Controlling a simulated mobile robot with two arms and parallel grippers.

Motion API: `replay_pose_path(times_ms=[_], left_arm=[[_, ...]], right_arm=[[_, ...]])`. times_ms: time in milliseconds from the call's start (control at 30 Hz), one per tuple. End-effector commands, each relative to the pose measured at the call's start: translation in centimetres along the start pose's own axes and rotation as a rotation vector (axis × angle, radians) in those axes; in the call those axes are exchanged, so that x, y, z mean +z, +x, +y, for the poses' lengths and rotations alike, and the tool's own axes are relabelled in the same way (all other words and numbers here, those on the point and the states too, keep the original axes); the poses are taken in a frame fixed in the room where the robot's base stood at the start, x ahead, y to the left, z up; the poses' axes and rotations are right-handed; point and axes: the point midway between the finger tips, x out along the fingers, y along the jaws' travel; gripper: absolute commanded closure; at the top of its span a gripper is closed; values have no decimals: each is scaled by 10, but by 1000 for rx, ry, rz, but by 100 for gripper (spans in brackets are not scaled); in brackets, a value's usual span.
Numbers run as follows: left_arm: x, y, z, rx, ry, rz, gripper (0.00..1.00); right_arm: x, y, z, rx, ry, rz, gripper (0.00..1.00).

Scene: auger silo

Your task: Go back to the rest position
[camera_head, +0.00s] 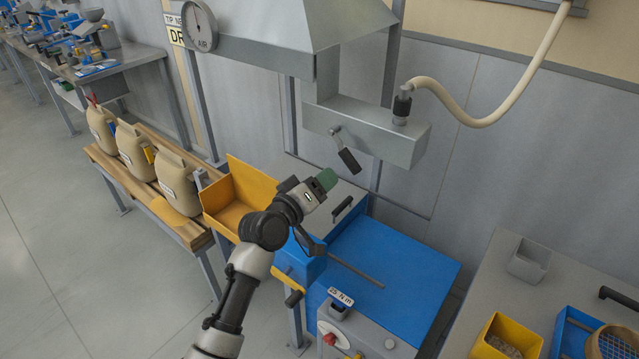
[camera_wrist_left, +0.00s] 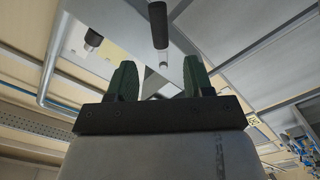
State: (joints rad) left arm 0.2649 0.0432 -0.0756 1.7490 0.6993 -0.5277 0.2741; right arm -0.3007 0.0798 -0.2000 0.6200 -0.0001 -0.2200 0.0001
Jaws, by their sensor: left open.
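My left gripper (camera_head: 326,180) reaches up from the bottom of the head view, its green fingers over the grey lid by the blue machine. In the left wrist view its two fingers (camera_wrist_left: 158,72) stand apart with nothing between them. A black-handled lever (camera_head: 348,160) hangs from the metal chute (camera_head: 375,133) just above and beyond the fingertips. A black handle (camera_wrist_left: 158,25) shows past the fingers in the left wrist view; I cannot tell whether it touches them. My right gripper is in neither view.
A yellow-orange bin (camera_head: 228,205) is left of my gripper, beside several beige sacks (camera_head: 135,150) on a wooden bench. The blue machine top (camera_head: 400,270) lies to the right. A grey table (camera_head: 585,275) with a yellow box (camera_head: 508,340) is at the far right. Open floor (camera_head: 70,260) is at left.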

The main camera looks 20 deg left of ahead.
Motion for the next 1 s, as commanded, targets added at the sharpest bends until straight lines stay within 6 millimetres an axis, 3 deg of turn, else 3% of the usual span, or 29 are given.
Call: replay_pose_path(times_ms=[267, 367, 467, 600, 700, 1000], left_arm=[[2, -1, -1, -3, 3, -5, 48], [17, -12, -8, -33, 36, -52, 48], [51, -43, -22, -108, 125, -169, 48], [111, -119, -48, -274, 302, -421, 48], [138, -171, -60, -379, 398, -578, 48], [168, -277, -68, -578, 541, -875, 48]], right_arm=[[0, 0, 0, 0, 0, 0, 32], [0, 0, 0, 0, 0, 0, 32], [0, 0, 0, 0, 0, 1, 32], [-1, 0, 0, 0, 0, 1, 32], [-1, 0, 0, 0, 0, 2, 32], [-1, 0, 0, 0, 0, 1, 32]])
